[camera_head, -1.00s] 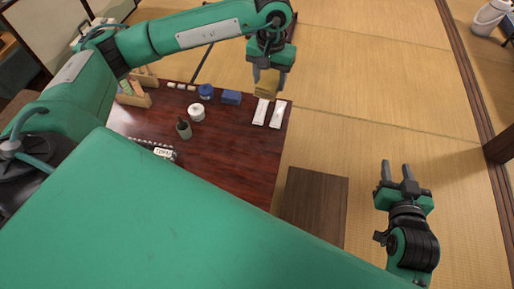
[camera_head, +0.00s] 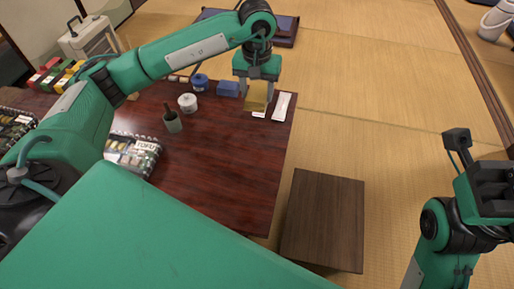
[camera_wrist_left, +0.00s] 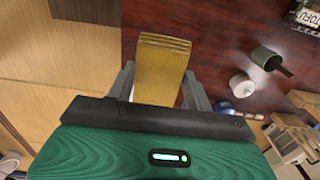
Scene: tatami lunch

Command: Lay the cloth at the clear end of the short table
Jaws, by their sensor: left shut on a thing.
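The cloth (camera_head: 258,97) is a folded mustard-yellow pad. My left gripper (camera_head: 257,88) is shut on it. In the left wrist view the cloth (camera_wrist_left: 162,68) stands out between the two fingers, with its layered fold edge at the far end. In the head view it hangs by the far right corner of the dark red table (camera_head: 225,180), overlapping a white packet; whether it touches anything is unclear. A small brown low table (camera_head: 322,220) stands right of the red table, with a bare top. My right gripper (camera_head: 475,155) is at the right, its jaw gap unclear.
The red table carries a white packet (camera_head: 282,106), a blue box (camera_head: 229,89), a blue jar (camera_head: 200,83), a white pot (camera_head: 187,103), a dark cup (camera_head: 172,122) and a tofu pack (camera_head: 135,152). Its near right part is bare. Tatami (camera_head: 400,100) lies open to the right.

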